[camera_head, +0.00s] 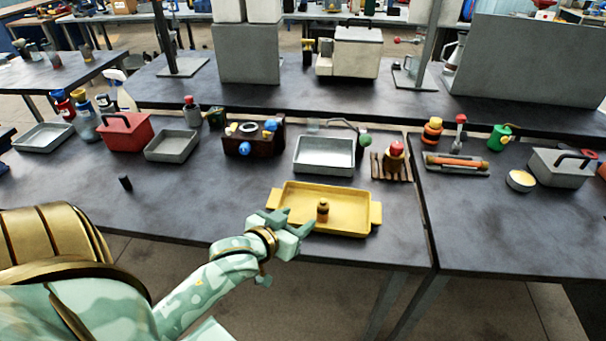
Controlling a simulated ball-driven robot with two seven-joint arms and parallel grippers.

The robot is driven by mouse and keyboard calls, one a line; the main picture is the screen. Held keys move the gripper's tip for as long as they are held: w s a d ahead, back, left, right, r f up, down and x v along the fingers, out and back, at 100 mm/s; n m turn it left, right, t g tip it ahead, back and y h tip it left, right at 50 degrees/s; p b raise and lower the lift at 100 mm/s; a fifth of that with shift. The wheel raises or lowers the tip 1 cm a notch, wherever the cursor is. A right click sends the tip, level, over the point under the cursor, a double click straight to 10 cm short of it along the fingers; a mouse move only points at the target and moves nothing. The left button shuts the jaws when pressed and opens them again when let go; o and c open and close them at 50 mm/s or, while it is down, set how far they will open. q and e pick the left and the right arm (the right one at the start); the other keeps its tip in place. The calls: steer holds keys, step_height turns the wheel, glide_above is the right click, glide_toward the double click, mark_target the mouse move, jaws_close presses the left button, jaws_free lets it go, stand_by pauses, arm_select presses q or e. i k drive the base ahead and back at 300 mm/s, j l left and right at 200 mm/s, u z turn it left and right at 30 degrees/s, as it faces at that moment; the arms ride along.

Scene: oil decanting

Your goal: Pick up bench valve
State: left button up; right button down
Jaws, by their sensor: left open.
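A small brown, brass-like piece (323,211), which looks like the bench valve though it is too small to be sure, stands upright inside a yellow tray (350,228) near the table's front edge. My left gripper (291,221) is open and empty at the tray's front left corner. Its fingers point up and right, left of the brown piece and apart from it. The hand covers part of the tray's left end. My right gripper is not in view.
A metal tray (324,168), a dark block with blue knobs (252,138) and a red-capped bottle on a wooden rack (395,160) stand behind. A red toolbox (125,133) is at left. A small black cylinder (125,183) stands alone; the table around it is clear.

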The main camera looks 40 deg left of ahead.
mark_target(391, 164)
steer(key=i+l+u, duration=0.3)
steer(key=i+l, duration=0.2)
steer(key=i+l+u, duration=0.25)
steer(key=i+l, duration=0.4)
